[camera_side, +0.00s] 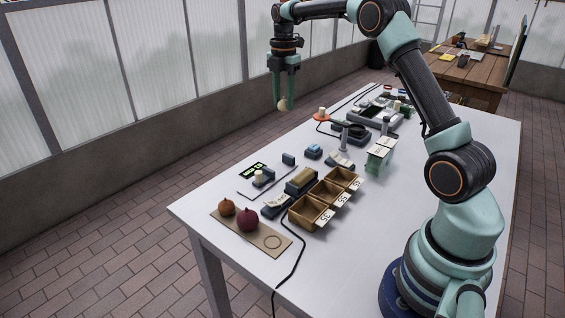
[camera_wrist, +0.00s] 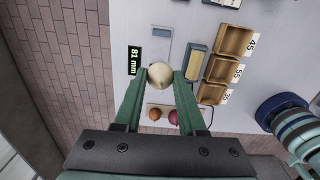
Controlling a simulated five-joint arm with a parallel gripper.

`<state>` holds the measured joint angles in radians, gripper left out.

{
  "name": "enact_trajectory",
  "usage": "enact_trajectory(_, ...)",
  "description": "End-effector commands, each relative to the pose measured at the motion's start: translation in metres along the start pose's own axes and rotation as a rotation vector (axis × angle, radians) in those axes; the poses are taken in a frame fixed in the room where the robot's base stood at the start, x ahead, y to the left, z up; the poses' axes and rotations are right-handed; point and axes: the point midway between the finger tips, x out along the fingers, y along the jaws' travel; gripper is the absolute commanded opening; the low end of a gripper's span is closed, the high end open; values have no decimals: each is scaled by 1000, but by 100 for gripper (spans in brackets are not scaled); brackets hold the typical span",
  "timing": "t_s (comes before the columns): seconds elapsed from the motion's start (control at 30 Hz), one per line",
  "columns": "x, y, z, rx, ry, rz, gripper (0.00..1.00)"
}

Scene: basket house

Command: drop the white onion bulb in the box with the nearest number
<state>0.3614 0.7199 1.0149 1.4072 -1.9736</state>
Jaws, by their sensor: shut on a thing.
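My gripper (camera_side: 284,96) is shut on the white onion bulb (camera_side: 283,104) and holds it high above the far side of the table. In the wrist view the bulb (camera_wrist: 160,75) sits between the fingertips. Three open wooden boxes stand in a row: the near one (camera_side: 304,219), the middle one (camera_side: 325,199) and the far one (camera_side: 343,180). In the wrist view their tags seem to read 45 on the top box (camera_wrist: 222,41), 55 on the middle box (camera_wrist: 212,70) and 35 on the bottom box (camera_wrist: 204,93). A small display (camera_wrist: 134,60) seems to read 81 mm.
A brown board (camera_side: 254,237) at the near left end carries an orange onion (camera_side: 226,207), a red onion (camera_side: 247,219) and an empty drawn ring. Small blue blocks (camera_side: 289,159), a green card holder (camera_side: 380,155) and other gear stand farther back. A black cable runs beside the boxes.

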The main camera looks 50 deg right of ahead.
Motion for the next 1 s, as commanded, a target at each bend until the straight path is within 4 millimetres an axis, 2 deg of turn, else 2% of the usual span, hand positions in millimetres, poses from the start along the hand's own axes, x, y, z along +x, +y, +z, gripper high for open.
enact_trajectory(0.2,-11,0,0,0,0,1,0)
enact_trajectory(0.67,-11,-3,-4,-1,0,0,0)
enact_trajectory(0.83,-8,-18,-19,-2,0,0,0)
enact_trajectory(1.0,-2,-43,-41,-2,0,1,0)
